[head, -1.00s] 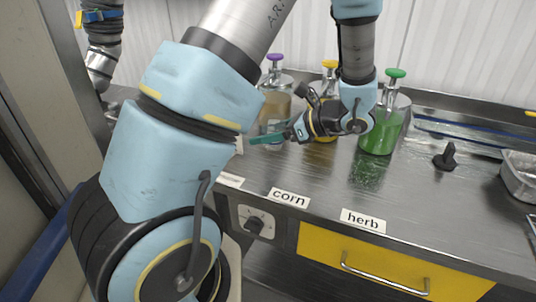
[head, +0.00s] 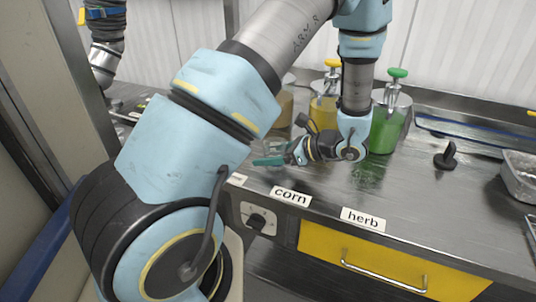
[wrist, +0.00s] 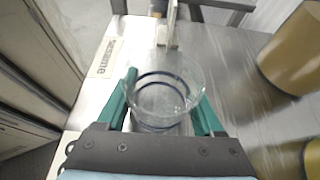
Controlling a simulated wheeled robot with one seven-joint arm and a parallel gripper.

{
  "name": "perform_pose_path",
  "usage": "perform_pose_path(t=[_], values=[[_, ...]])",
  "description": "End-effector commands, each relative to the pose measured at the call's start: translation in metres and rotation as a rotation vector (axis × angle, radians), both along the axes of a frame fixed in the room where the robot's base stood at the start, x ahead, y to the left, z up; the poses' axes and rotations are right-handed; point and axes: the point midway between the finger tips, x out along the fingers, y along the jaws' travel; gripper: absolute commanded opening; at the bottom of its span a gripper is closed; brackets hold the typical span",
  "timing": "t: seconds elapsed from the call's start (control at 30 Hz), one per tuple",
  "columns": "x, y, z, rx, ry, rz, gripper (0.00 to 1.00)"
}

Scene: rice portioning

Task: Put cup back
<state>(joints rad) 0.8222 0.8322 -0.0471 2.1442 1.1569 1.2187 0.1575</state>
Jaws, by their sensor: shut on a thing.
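A clear round cup (wrist: 165,95) with dark ring lines stands between the green fingers of my gripper (wrist: 165,112) in the wrist view. The fingers are shut on its sides, and its open rim faces the camera. In the head view my gripper (head: 272,160) is low over the steel counter, behind the corn label. The cup is hard to make out there, partly hidden by the fingers and arm. I cannot tell whether its base touches the counter.
Dispensers with yellow sauce (head: 324,112) and green sauce (head: 387,130) stand behind my wrist; a tan one (head: 286,108) is partly hidden by my arm. A black knob-like piece (head: 446,157) and metal tray (head: 520,172) are to the right. A yellow drawer (head: 390,268) is below the edge.

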Motion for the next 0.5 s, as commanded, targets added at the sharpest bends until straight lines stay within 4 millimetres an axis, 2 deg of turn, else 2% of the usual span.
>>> perform_pose_path(t=[0.03,0.3,0.5], values=[[0.0,0.0,-0.0021,0.0,0.0,0.0,0.7],[0.0,0.0,-0.001,0.0,0.0,0.0,0.99],[0.0,0.0,-0.0008,0.0,0.0,0.0,0.99]])
